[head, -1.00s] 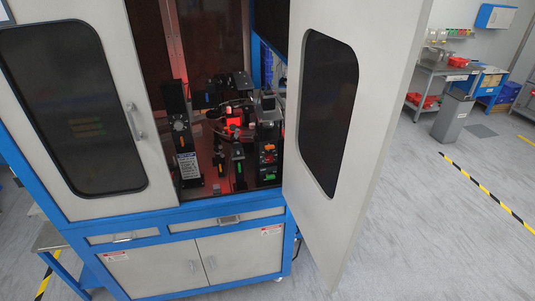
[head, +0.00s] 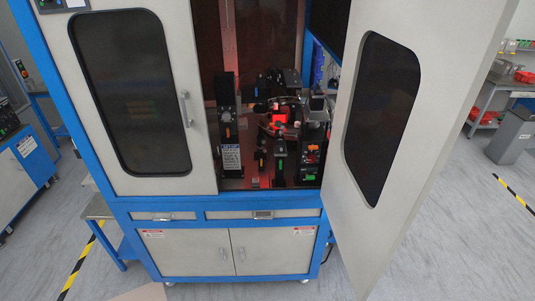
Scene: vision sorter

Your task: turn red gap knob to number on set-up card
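A blue and grey cabinet machine (head: 160,208) fills the middle of the head view. Its right door (head: 350,215) stands open. Inside are black mechanisms and a red-lit part (head: 279,118). A white card with print (head: 231,158) is fixed at the left of the opening; its text is too small to read. Small coloured knobs show inside, among them an orange one (head: 228,132) and a red-orange one (head: 310,158). I cannot tell which is the red gap knob. Neither of my grippers is in view.
The left door (head: 130,170) is closed, with a vertical handle (head: 185,108). The open right door juts toward me on the right. A bench with red bins (head: 487,117) and a grey bin (head: 511,137) stand at the right. Floor in front is clear.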

